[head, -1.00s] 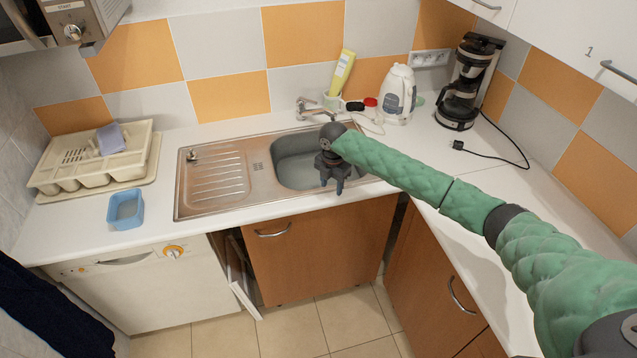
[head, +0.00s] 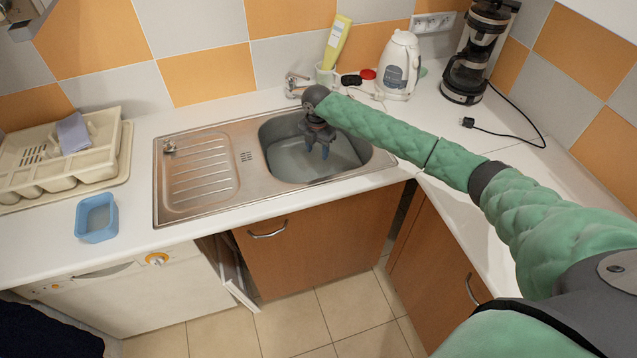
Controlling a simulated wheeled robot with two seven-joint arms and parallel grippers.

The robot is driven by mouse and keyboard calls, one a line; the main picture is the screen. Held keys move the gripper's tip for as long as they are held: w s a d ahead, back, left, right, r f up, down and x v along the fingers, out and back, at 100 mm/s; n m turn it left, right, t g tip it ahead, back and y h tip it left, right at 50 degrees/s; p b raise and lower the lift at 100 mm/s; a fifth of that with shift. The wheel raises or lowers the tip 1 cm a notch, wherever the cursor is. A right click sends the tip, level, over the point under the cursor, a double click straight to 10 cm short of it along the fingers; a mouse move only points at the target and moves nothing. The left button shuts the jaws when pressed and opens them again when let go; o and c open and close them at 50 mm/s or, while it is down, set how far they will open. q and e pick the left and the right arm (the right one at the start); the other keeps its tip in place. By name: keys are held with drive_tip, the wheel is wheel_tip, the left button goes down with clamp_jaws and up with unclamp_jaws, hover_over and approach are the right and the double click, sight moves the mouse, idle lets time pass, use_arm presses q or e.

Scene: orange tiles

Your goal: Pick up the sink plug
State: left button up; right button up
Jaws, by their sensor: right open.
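A small, shiny metal piece (head: 169,147) sits at the back left corner of the steel drainboard; it looks like the sink plug, but it is too small to be sure. The steel sink (head: 215,195) is set in the white counter, with its basin on the right. My right gripper (head: 318,153) points down over the basin, its dark fingers apart and empty. It is well to the right of the metal piece. The arm hides part of the basin's back right. My left gripper is out of view.
The tap (head: 296,86) stands behind the basin, close to my right gripper. A kettle (head: 399,65), a coffee maker (head: 470,60) and a yellow tube (head: 337,42) stand at the back. A blue tub (head: 96,218) and a beige rack (head: 35,180) are on the left.

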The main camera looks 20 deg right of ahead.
wheel_tip(320, 180, down, 6)
drive_tip(key=b, duration=0.5)
drive_tip(key=shift+f, duration=0.15)
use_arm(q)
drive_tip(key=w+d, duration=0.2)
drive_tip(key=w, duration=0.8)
use_arm(e)
drive_tip(key=shift+w+f+p, duration=0.1)
drive_tip(key=shift+f+p, duration=0.35)
drive_tip(key=shift+f, duration=0.85)
drive_tip(key=f+p, duration=0.1)
drive_tip(key=f, duration=0.1)
drive_tip(key=d+f+p, duration=0.1)
drive_tip(key=f+p, duration=0.1)
drive_tip(key=shift+w+f, duration=0.1)
drive_tip(key=shift+f, duration=0.55)
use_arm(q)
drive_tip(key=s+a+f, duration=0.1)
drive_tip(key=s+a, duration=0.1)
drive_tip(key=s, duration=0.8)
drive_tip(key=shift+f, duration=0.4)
use_arm(e)
drive_tip(key=shift+c, duration=0.3)
clamp_jaws()
